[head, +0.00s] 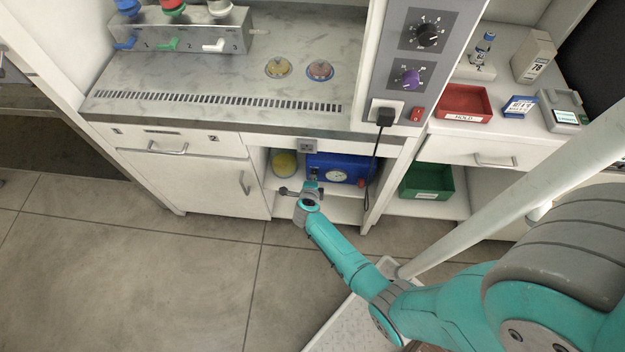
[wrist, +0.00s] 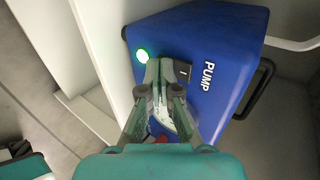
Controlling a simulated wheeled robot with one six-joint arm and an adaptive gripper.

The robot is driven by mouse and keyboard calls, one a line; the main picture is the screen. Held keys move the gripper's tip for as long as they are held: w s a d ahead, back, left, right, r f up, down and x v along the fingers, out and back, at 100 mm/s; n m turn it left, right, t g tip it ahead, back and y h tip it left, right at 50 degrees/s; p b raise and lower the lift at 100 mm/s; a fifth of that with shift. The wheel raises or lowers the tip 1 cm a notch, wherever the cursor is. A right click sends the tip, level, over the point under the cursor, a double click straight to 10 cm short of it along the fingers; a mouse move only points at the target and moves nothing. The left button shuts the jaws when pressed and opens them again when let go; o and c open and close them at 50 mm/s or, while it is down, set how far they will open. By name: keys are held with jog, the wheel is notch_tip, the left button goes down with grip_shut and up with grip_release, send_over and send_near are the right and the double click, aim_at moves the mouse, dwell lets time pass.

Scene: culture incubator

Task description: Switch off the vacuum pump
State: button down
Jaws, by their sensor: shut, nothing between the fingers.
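The vacuum pump (head: 345,161) is a blue box with a gauge (head: 335,176) on its front, standing in the open bay under the worktop. In the wrist view the blue pump (wrist: 205,45) carries the word PUMP, a lit green lamp (wrist: 142,55) and a black rocker switch (wrist: 183,70). My gripper (wrist: 165,68) is shut and empty. Its fingertips are at the pump's face, between the lamp and the switch, overlapping the switch's edge; I cannot tell whether they touch it. The fingers partly hide the gauge. In the head view my gripper (head: 313,183) is before the pump's left part.
A yellow round object (head: 285,164) stands left of the pump. A black cord (head: 373,165) hangs from a plug (head: 385,116) down past the pump's right side. A green bin (head: 427,182) sits in the bay to the right. Floor at left is clear.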

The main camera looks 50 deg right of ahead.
jog(key=shift+w+d+f, duration=0.2)
jog(key=shift+d+f, duration=0.05)
jog(key=shift+d, duration=0.1)
jog(key=shift+f, duration=0.15)
